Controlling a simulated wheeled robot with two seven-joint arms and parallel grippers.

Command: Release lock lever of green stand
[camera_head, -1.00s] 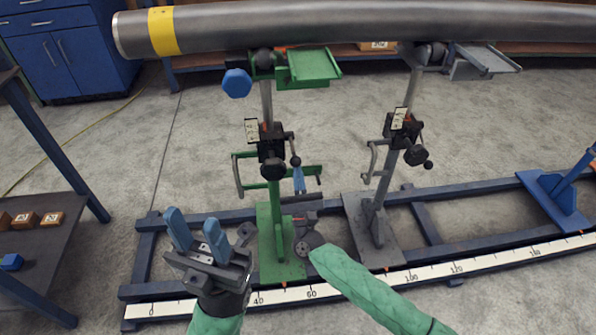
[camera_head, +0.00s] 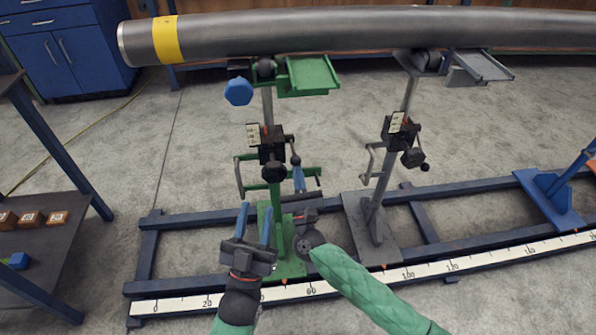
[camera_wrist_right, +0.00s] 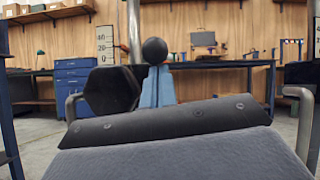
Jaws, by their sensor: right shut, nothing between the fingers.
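The green stand (camera_head: 275,195) stands on the blue rail frame, its green cradle (camera_head: 310,76) under the pipe. A black clamp block (camera_head: 272,150) sits on its post, with a ball-ended lever (camera_head: 295,160) at its right side and a black hexagonal knob (camera_head: 273,172) in front. My right gripper (camera_head: 299,172) is shut and empty, its blue fingertips just below the lever's ball. In the right wrist view the black ball (camera_wrist_right: 154,50) appears right at the fingertips (camera_wrist_right: 155,72); contact is unclear. My left gripper (camera_head: 255,215) is open and empty, low in front of the green base.
The steel pipe (camera_head: 350,32) spans the top. A grey stand (camera_head: 375,205) is close on the right, and a blue stand (camera_head: 555,195) is farther right. A dark side table (camera_head: 35,250) with small blocks stands left. Open floor lies between it and the rail (camera_head: 142,260).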

